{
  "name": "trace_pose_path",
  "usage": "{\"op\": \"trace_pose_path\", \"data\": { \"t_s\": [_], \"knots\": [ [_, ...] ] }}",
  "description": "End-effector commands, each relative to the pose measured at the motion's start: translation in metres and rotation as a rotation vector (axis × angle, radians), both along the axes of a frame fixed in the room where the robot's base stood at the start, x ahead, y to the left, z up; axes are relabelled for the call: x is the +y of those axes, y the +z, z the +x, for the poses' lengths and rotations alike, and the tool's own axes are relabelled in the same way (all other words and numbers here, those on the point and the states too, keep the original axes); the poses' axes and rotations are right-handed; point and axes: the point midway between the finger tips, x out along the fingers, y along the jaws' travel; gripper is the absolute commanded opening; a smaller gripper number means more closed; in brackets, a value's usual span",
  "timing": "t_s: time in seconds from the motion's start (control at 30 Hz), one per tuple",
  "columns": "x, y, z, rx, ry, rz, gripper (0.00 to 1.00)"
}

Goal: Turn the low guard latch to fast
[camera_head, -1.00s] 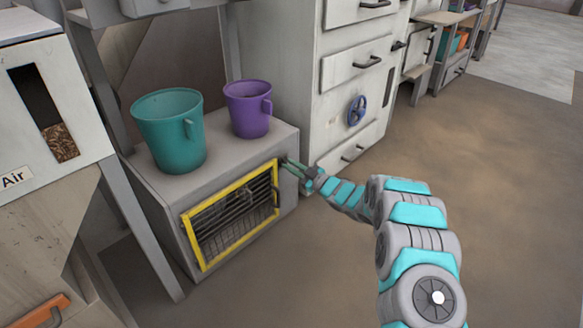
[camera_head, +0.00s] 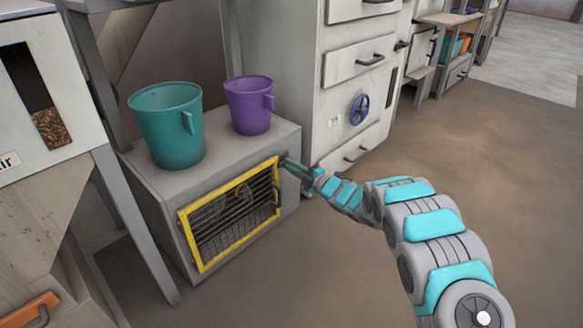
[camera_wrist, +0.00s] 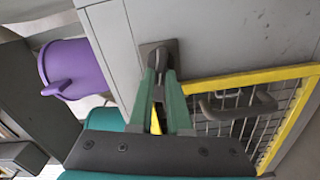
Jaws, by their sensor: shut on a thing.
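The low guard (camera_head: 192,238) is a yellow-framed wire mesh panel on the front of a low grey box. A dark latch (camera_wrist: 158,58) on a small plate sits beside the guard's upper right corner. My gripper (camera_head: 285,162) reaches it from the right, and in the wrist view its green fingers (camera_wrist: 161,85) are closed around the latch. The fingers hide most of the latch, so I cannot tell its exact angle. The guard's grey handle (camera_wrist: 236,109) is close by in the wrist view. The guard appears closed against the box.
A teal bucket (camera_head: 167,128) and a purple bucket (camera_head: 249,105) stand on the grey box (camera_head: 215,165). A cabinet with drawers and a blue handwheel (camera_head: 359,109) stands behind my gripper. The floor (camera_head: 490,160) to the right is clear.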

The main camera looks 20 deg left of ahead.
Motion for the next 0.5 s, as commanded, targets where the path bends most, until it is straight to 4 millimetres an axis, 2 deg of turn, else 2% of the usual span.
{"op": "trace_pose_path", "data": {
  "t_s": [0.2,0.5],
  "knots": [
    [0.0015,-0.0026,-0.0021,-0.136,0.006,-0.058,0.0],
    [0.0022,-0.0036,-0.0024,-0.24,0.006,-0.1,0.0]
  ]
}}
